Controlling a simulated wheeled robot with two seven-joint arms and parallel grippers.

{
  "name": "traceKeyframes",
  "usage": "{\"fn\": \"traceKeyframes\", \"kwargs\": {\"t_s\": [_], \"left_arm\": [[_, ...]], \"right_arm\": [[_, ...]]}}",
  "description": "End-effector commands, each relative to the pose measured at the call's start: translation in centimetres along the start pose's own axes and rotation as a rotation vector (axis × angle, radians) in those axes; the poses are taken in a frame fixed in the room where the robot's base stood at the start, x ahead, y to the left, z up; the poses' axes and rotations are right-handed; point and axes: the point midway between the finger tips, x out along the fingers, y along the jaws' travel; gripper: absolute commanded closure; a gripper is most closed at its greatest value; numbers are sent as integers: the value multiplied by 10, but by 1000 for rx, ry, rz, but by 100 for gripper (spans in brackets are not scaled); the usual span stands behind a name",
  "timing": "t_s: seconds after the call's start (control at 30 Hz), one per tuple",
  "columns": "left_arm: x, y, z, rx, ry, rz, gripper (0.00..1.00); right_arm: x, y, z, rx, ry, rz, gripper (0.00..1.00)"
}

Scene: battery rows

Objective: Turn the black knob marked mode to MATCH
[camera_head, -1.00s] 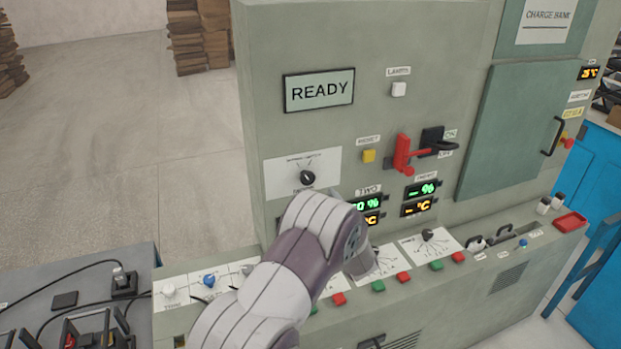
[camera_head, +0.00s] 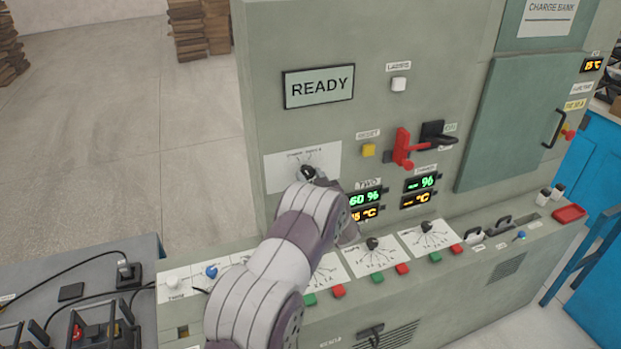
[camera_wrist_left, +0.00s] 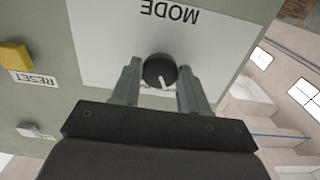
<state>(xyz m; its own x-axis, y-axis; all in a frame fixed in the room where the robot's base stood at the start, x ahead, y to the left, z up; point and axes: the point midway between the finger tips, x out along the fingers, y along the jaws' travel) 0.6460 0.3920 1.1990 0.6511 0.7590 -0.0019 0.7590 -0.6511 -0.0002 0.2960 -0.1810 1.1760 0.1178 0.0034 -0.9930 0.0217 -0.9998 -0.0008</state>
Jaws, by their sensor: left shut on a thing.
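The black mode knob (camera_head: 308,172) sits on a white label plate (camera_head: 275,175) on the upright panel in the head view. In the left wrist view the knob (camera_wrist_left: 159,72) shows upside down, with a white pointer line and the word MODE beside it. My left gripper (camera_wrist_left: 157,80) is at the knob, one finger on each side, shut on it. In the head view my left arm hides the gripper and the lower part of the plate. The plate's position names are too small to read. My right gripper is not in view.
A READY display (camera_head: 319,87) is above the knob. A yellow reset button (camera_head: 369,150) and a red lever (camera_head: 402,147) are to its right. Smaller black dials (camera_head: 372,243) and red and green buttons line the sloping console below.

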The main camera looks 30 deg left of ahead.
Motion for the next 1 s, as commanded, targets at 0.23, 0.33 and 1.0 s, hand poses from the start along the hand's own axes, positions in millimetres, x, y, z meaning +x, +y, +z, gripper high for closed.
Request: {"fn": "traceKeyframes", "kwargs": {"t_s": [0.23, 0.33, 1.0], "left_arm": [[0, -1, 0, 37, 2, -3, 86], [0, -1, 0, 83, 2, -2, 86], [0, 0, -2, 673, 3, -2, 86]], "right_arm": [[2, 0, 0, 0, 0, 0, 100], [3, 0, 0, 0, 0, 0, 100], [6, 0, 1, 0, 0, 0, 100]]}}
